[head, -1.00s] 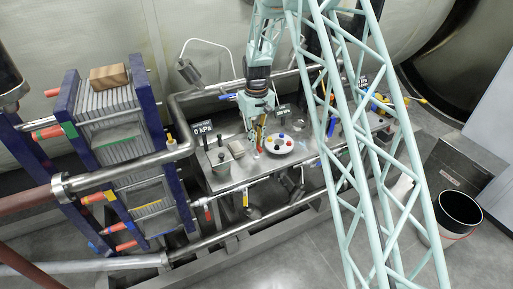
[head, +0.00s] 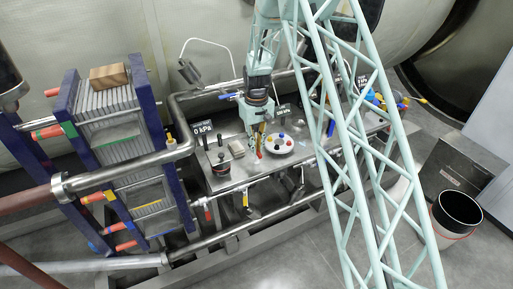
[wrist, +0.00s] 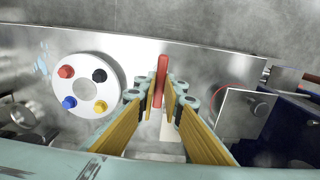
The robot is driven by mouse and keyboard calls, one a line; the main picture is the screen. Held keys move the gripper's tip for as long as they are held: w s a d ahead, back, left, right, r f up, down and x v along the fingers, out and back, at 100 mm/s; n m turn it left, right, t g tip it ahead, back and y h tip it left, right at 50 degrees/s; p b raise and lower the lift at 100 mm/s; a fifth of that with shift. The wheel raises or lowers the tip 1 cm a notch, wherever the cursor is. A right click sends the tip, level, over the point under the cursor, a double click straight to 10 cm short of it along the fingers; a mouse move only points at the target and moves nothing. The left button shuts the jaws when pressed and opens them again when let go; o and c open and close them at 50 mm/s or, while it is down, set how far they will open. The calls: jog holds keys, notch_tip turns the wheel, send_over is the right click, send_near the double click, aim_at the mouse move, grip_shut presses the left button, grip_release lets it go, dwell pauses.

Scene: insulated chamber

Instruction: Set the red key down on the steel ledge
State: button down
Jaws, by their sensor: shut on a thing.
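The red key (wrist: 161,75) is a slim red rod. In the wrist view it stands between the yellow-padded fingers of my gripper (wrist: 166,100), which is shut on it. In the head view my gripper (head: 259,146) points down over the steel ledge (head: 238,175), left of the white disc, with a small red part of the key (head: 259,154) showing below the fingers. The bare steel of the ledge (wrist: 205,62) shows around the key in the wrist view. I cannot tell whether the key's lower end touches it.
The white disc (wrist: 112,83) with red, black, blue and yellow knobs is close beside the gripper. A square steel plate (wrist: 243,112) lies on the other side. In the head view, a blue-framed plate stack (head: 120,130) stands left, and a black bucket (head: 457,212) stands right.

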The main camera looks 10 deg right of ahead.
jog(key=c, duration=2.7)
grip_release()
jog(key=shift+c, duration=0.2)
notch_tip(320, 180, up, 12)
jog(key=shift+r, duration=0.2)
